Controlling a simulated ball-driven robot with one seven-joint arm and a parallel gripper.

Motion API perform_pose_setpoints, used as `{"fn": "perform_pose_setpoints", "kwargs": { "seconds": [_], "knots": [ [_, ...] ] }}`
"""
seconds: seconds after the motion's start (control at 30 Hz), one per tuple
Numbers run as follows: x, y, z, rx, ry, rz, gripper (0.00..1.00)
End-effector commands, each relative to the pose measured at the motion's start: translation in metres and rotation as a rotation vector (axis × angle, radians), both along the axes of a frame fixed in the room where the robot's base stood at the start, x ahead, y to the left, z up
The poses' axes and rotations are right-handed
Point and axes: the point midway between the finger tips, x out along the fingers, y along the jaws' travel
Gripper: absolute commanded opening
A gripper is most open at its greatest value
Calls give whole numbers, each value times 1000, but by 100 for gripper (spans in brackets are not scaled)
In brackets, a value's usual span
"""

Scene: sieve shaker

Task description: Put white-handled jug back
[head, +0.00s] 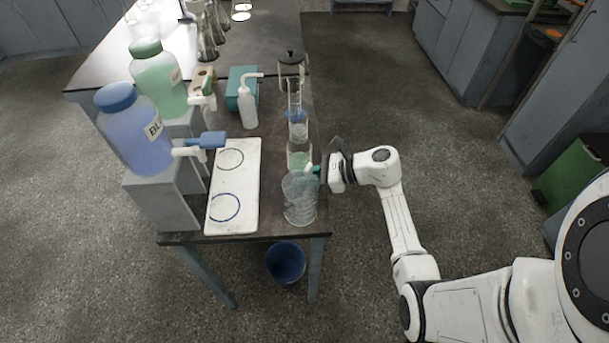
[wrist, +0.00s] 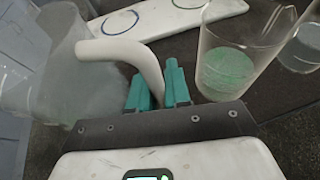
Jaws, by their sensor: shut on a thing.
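The white-handled jug (head: 299,203) is a clear vessel near the front right corner of the table. In the wrist view the jug (wrist: 65,75) fills the left side, and its curved white handle (wrist: 125,52) runs between my teal fingers. My gripper (head: 316,170) reaches in from the right and is shut on that handle; it also shows in the wrist view (wrist: 157,88). The jug looks upright in the head view. I cannot tell whether its base touches the table. A white board (head: 236,185) with a dark ring and a blue ring lies left of the jug, both rings empty.
A clear beaker with green contents (wrist: 228,70) stands close beside my gripper. Blue (head: 135,130) and green (head: 160,80) dispensers with taps stand left of the board. A white wash bottle (head: 247,106) and glassware stand behind. A blue bucket (head: 286,262) sits on the floor.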

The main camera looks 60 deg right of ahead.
Motion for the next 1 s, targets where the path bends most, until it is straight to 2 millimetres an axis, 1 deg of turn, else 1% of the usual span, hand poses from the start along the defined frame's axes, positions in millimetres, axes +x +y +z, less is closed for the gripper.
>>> {"fn": "perform_pose_setpoints", "kwargs": {
  "seconds": [0.27,0.4,0.43,0.67,0.9,1.0],
  "knots": [
    [0,-1,0,0,-2,-1,0],
    [0,0,-4,0,-2,0,0],
    [0,0,-4,0,-1,0,20],
    [0,0,-3,0,-1,0,42],
    [0,0,-3,1,-1,1,43],
    [0,0,1,0,-1,0,43]
  ]
}}
